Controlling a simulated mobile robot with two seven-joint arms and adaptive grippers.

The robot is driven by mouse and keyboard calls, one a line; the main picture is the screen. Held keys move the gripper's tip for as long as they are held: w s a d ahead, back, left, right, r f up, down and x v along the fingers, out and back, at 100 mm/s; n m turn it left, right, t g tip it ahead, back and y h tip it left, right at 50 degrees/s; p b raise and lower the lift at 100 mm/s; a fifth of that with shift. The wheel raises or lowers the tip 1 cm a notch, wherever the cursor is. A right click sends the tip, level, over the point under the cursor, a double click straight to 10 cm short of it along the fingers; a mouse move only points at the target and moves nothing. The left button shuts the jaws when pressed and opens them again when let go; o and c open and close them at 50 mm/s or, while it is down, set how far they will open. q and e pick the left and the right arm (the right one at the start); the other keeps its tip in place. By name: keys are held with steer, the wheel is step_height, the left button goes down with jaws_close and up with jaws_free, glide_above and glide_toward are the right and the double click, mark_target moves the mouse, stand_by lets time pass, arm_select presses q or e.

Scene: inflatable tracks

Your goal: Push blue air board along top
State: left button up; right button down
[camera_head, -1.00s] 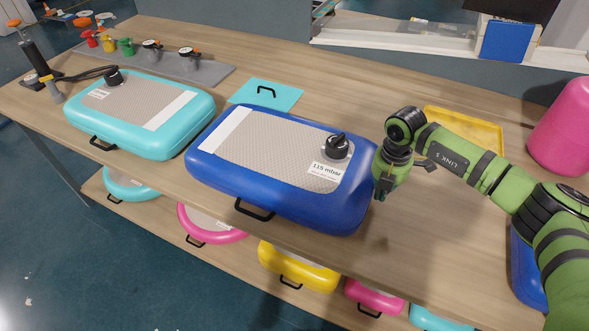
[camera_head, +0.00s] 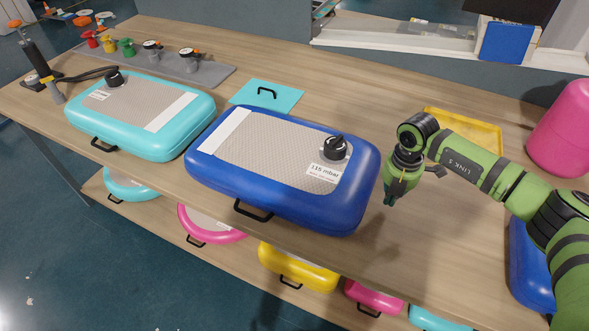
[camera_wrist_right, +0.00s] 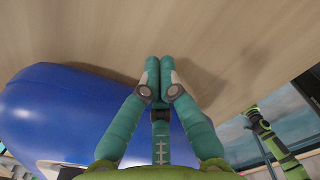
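The blue air board (camera_head: 300,205) lies flat on the wooden table in the head view, with a grey textured top, a black valve knob and a "115 mbar" label near its right end. A black handle is on its front side. My right gripper (camera_head: 389,200) is just right of the board's right end, pointing down, with a small gap to it. In the right wrist view the board (camera_wrist_right: 60,110) is at the left and the right gripper's teal fingers (camera_wrist_right: 157,75) are together, with nothing between them. My left gripper is not in the head view; a green limb at the wrist view's right is unclear.
A teal board (camera_head: 170,145) lies left of the blue one. A teal plate (camera_head: 267,94) with a handle lies behind them. A yellow tray (camera_head: 470,128) and a pink cylinder (camera_head: 563,128) stand at right.

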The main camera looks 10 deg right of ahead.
step_height(320, 180, up, 10)
steer(key=p, duration=0.7)
steer(key=shift+f, duration=0.1)
